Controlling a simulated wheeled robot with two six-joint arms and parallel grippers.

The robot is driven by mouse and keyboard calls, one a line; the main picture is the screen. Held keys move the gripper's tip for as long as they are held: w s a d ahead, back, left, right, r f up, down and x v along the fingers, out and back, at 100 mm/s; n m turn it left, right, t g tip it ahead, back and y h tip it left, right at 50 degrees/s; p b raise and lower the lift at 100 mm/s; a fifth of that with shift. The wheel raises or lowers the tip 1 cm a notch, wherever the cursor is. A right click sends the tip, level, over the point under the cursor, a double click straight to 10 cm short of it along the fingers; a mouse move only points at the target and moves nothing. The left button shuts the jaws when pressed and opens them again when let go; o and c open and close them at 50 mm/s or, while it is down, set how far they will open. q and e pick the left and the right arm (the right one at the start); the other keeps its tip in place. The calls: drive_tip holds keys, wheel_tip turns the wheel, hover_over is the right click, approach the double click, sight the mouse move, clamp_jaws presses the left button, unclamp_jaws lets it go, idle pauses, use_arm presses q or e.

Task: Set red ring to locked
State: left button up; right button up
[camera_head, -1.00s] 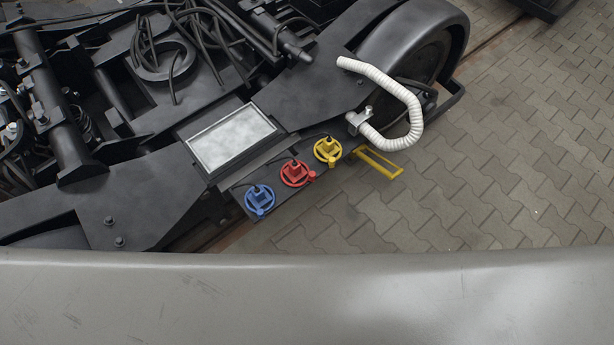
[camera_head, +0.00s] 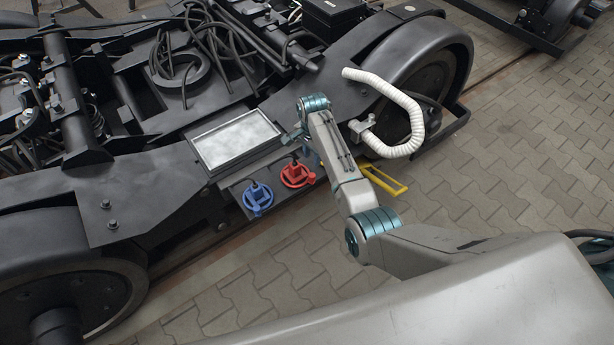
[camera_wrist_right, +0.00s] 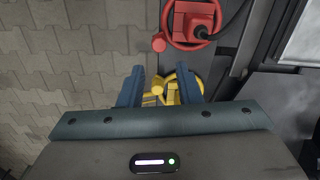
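The red ring (camera_head: 296,175) sits around a red connector on the dark side plate of the bogie, with a small round-ended tab. It also shows at the top of the right wrist view (camera_wrist_right: 190,22). My right gripper (camera_wrist_right: 162,74) is open, its two blue fingers apart, with the yellow ring (camera_wrist_right: 180,90) visible between and beyond them. I cannot tell whether they touch it. In the head view my right gripper (camera_head: 308,146) is beside the red ring, partly hidden by its arm, which covers the yellow ring. My left gripper is not in view.
A blue ring (camera_head: 257,198) sits left of the red one. A yellow bracket (camera_head: 388,181) juts out at the right, below a white corrugated hose (camera_head: 405,105). A light panel (camera_head: 235,138) lies behind the rings. Paved floor (camera_head: 500,180) is open at the right.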

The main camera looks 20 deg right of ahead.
sight(312, 175)
wheel_tip(312, 175, down, 9)
drive_tip(key=shift+d+r+b, duration=0.1)
drive_tip(key=shift+b, duration=0.45)
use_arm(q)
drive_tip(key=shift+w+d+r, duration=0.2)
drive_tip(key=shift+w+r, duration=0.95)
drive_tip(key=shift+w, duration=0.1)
use_arm(e)
drive_tip(key=shift+f, duration=0.35)
drive_tip(key=shift+c, duration=0.2)
clamp_jaws()
